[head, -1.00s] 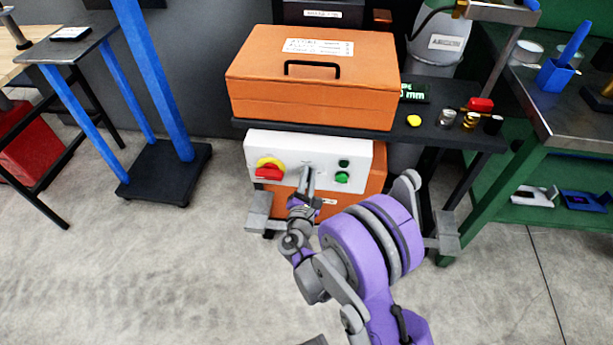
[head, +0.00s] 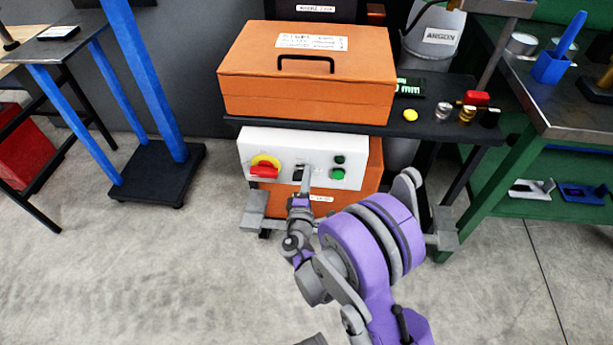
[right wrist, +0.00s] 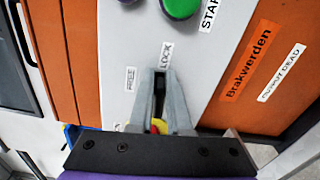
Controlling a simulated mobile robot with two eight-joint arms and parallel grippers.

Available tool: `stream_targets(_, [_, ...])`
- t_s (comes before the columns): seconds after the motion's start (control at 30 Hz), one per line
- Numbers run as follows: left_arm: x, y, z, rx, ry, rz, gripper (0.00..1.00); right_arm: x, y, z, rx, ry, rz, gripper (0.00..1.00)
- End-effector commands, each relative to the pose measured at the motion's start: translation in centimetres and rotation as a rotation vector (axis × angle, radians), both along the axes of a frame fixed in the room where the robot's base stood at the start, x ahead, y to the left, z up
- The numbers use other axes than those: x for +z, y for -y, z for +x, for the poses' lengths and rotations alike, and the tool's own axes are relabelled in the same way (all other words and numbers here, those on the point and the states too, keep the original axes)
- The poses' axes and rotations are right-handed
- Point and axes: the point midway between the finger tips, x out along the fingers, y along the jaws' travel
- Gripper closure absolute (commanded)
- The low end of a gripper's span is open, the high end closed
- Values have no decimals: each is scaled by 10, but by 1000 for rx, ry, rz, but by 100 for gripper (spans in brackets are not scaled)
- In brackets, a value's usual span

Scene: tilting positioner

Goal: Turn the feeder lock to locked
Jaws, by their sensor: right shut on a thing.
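The feeder lock is a small black lever (head: 298,173) on the white front panel (head: 348,147) below the orange box. My right gripper (head: 306,174) is at the panel, partly covering the lever. In the right wrist view its two grey fingers (right wrist: 160,85) are shut on the black lever (right wrist: 159,95). The lever lies lengthwise between the fingers, its far end towards the LOCK label (right wrist: 166,55). The FREE label (right wrist: 130,78) is left of the fingers there. The fingers hide much of the lever. My left gripper is not in view.
A red-and-yellow rotary switch (head: 264,168) sits left of the lever. A green button (head: 338,174) sits right of it. An orange box (head: 306,75) stands on the dark shelf (head: 440,125) above. A green workbench (head: 500,175) is to the right.

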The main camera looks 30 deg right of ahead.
Motion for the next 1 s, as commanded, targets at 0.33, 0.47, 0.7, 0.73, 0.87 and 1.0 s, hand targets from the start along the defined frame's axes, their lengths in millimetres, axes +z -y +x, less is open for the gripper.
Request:
stream_targets(0.33, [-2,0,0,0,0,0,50,-3,0,0,1,66,99,100])
stream_targets(0.47, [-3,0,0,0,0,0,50,-3,0,0,1,73,110,100])
stream_targets(0.7, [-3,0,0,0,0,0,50,-3,-1,0,1,75,113,100])
stream_targets(0.73, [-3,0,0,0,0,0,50,-3,0,0,1,75,113,100])
stream_targets(0.87, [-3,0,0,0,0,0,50,-3,-1,0,1,75,113,80])
stream_targets(1.0, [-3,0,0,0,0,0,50,-3,0,0,1,75,112,55])
